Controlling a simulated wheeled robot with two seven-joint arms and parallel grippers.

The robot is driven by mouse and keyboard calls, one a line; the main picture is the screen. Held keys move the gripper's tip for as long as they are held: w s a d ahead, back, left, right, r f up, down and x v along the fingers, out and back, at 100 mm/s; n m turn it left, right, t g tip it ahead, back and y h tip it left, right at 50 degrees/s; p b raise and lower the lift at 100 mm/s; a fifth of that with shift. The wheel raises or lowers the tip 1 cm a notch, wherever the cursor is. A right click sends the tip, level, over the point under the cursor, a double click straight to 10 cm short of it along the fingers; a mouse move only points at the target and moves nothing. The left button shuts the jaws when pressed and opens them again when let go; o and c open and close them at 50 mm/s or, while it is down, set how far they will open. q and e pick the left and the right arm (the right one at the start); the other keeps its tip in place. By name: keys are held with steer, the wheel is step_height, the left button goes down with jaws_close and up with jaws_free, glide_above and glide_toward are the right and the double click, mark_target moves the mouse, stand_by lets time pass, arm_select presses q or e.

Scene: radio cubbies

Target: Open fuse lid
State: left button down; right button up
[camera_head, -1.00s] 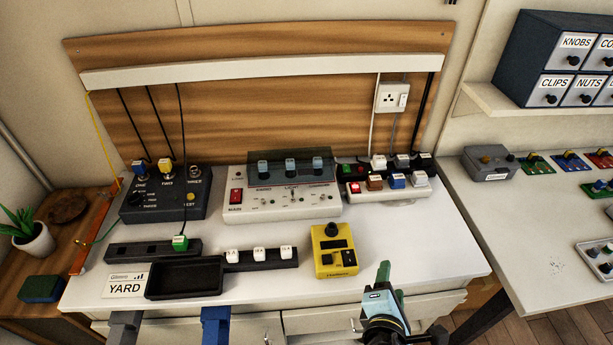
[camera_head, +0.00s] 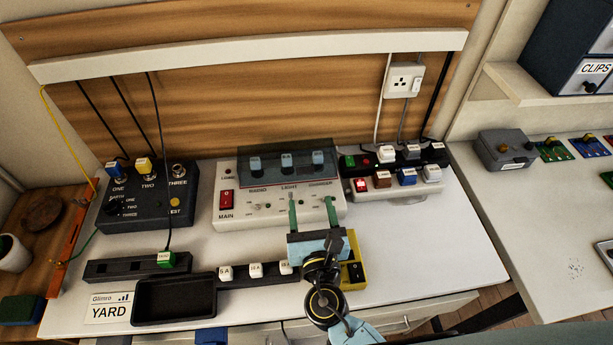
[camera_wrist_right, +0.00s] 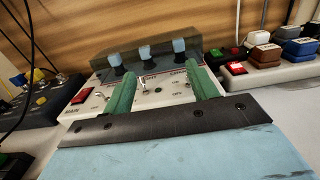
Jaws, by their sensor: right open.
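The fuse lid (camera_head: 262,155) is a dark see-through cover on the back of the white fuse box (camera_head: 228,180); it looks closed over several blue-grey fuses. It also shows in the right wrist view (camera_wrist_right: 190,62). My right gripper (camera_head: 311,213) is open, its two green fingers spread and pointing at the box's front, below the lid. In the right wrist view the fingertips (camera_wrist_right: 164,85) overlap the box front near its switches, with nothing between them but the view of the panel. Whether they touch the box I cannot tell. My left gripper is not in view.
A yellow device (camera_head: 355,272) is partly hidden behind my right gripper. A white power strip (camera_head: 398,187) with several plugs lies right of the box, a dark switch unit (camera_head: 145,210) left. A black tray (camera_head: 174,299) and fuse rack (camera_head: 242,273) lie in front.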

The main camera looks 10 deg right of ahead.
mark_target(306, 174)
steer(key=w, duration=0.8)
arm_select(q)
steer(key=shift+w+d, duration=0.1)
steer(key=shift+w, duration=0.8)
arm_select(e)
steer(key=shift+c, duration=0.2)
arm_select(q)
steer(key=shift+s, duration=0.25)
arm_select(e)
jaws_close()
